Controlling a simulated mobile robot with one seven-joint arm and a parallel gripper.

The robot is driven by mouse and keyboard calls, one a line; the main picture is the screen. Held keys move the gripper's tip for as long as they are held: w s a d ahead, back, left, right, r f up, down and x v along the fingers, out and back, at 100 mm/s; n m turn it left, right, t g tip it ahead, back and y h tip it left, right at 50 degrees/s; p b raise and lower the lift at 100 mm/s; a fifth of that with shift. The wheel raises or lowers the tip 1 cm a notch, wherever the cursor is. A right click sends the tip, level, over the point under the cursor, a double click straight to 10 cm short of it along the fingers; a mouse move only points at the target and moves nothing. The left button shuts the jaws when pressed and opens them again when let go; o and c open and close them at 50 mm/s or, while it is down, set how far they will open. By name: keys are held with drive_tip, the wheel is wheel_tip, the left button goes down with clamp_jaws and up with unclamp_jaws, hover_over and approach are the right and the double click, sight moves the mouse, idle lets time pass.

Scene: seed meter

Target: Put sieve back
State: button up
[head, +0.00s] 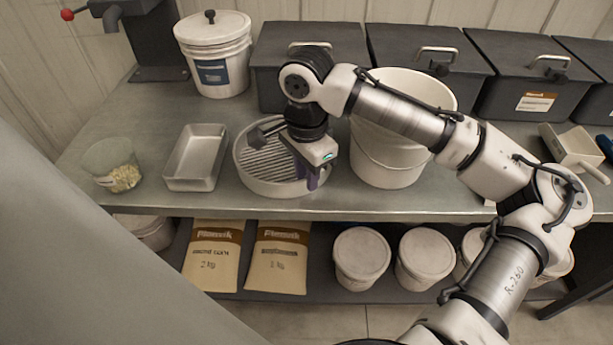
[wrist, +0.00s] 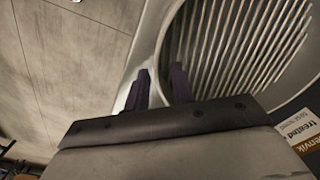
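The sieve (head: 262,158) is a round, pale pan with a slotted grate. It sits on the bench between a metal tray and a white bucket. My gripper (head: 314,180) points down at its front right rim. In the wrist view the sieve's parallel slots (wrist: 245,40) fill the upper right. The two dark purple fingers of my gripper (wrist: 160,88) stand apart there, one on each side of the pale rim. I see no clear contact with the rim. My gripper hides part of the sieve's right side in the head view.
A metal tray (head: 196,158) and a clear cup of seeds (head: 113,164) stand left of the sieve. The large white bucket (head: 388,165) is close on the right. Dark lidded bins (head: 300,75) line the back. Paper bags (head: 213,255) and tubs (head: 361,258) sit on the lower shelf.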

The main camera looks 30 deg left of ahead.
wheel_tip(320, 180, up, 11)
drive_tip(key=shift+f+b, duration=0.2)
drive_tip(key=shift+b, duration=0.1)
idle(0.5)
